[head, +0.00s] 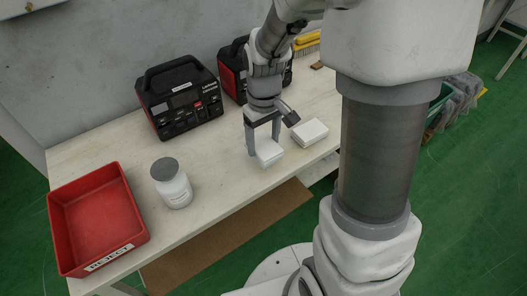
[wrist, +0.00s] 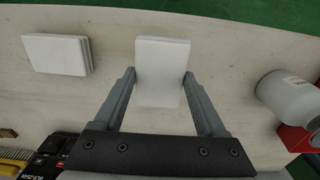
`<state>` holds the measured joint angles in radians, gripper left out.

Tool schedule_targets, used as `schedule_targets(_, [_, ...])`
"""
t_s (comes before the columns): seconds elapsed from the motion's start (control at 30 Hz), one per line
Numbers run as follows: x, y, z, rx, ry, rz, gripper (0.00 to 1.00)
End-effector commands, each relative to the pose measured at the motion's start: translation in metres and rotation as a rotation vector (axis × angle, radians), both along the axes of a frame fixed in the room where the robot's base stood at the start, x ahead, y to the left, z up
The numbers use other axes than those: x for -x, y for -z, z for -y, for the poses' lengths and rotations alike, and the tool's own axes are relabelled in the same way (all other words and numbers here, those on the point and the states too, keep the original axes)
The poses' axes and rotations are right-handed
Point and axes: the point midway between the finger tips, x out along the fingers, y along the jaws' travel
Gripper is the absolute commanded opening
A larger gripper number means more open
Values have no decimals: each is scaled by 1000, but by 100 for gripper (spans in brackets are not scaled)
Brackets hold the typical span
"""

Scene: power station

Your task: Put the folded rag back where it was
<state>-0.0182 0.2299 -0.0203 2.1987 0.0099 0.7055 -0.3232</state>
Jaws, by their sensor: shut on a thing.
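A white folded rag (head: 268,154) is between the two fingers of my gripper (head: 262,143), near the front edge of the table. In the wrist view the same rag (wrist: 162,58) fills the gap between the fingertips of my gripper (wrist: 160,76), which is shut on it. I cannot tell whether its underside touches the tabletop. A second white folded stack (head: 309,132) lies on the table just to the right; it also shows at the left of the wrist view (wrist: 56,53).
On the pale table (head: 225,160) stand a white jar with a grey lid (head: 171,183), a red bin marked REJECT (head: 97,218), two black-and-red power units (head: 180,98) (head: 232,70) and a yellow brush (head: 306,43). Bare tabletop lies between the jar and my gripper.

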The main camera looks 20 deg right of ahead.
Motion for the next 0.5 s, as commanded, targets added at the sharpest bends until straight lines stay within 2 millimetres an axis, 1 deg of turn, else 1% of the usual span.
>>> schedule_targets(0.2, [1, 31, 0, 0, 0, -4, 22])
schedule_targets(0.27, [1, 38, 0, 0, 1, -4, 22])
schedule_targets(0.5, [0, 39, 0, 0, 0, -1, 22])
